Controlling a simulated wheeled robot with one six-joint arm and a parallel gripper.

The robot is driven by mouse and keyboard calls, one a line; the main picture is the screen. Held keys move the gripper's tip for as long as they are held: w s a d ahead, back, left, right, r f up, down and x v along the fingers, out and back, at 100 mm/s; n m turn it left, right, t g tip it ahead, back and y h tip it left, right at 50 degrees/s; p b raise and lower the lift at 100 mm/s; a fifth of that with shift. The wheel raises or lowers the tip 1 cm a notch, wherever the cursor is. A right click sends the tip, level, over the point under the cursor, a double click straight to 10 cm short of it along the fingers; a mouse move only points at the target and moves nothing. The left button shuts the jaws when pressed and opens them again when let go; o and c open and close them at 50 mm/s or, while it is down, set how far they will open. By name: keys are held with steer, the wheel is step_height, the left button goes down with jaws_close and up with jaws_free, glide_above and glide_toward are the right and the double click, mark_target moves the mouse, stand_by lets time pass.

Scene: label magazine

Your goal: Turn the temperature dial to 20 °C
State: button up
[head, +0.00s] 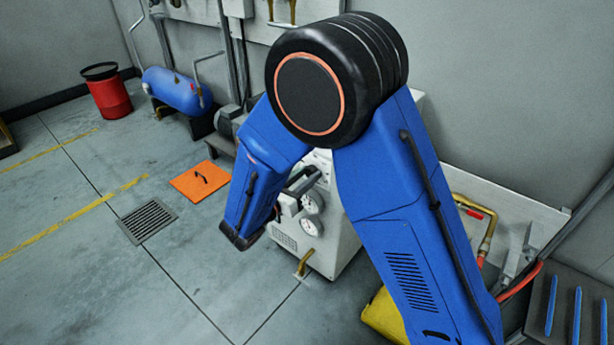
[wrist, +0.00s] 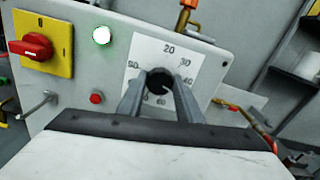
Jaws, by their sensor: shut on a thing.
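The temperature dial (wrist: 157,76) is a round black knob on a white scale plate (wrist: 146,45) fixed to a pale grey panel. Printed numbers ring it; 20 is at the top, 30 and 40 to the right, and the marks at left and below are hard to read. My gripper (wrist: 160,86) is shut on the dial, one grey finger at each side. The fingers hide parts of the knob and scale, and I cannot tell which number the dial points at. In the head view my blue arm reaches down to the grey machine (head: 343,240) and hides the dial.
A red rotary switch on a yellow plate (wrist: 60,46), a lit white-green lamp (wrist: 101,35) and a red button (wrist: 96,98) share the panel. A brass fitting (wrist: 186,14) stands above the dial. In the head view, an orange floor plate (head: 197,184) lies left of the machine.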

steer(key=n, duration=0.7)
steer(key=shift+a, duration=0.1)
steer(key=n, duration=0.6)
steer(key=shift+n, duration=0.4)
steer(key=n, duration=0.3)
steer(key=shift+f, duration=0.1)
steer(key=shift+n, duration=2.2)
steer(key=o, duration=1)
steer(key=shift+o, duration=0.2)
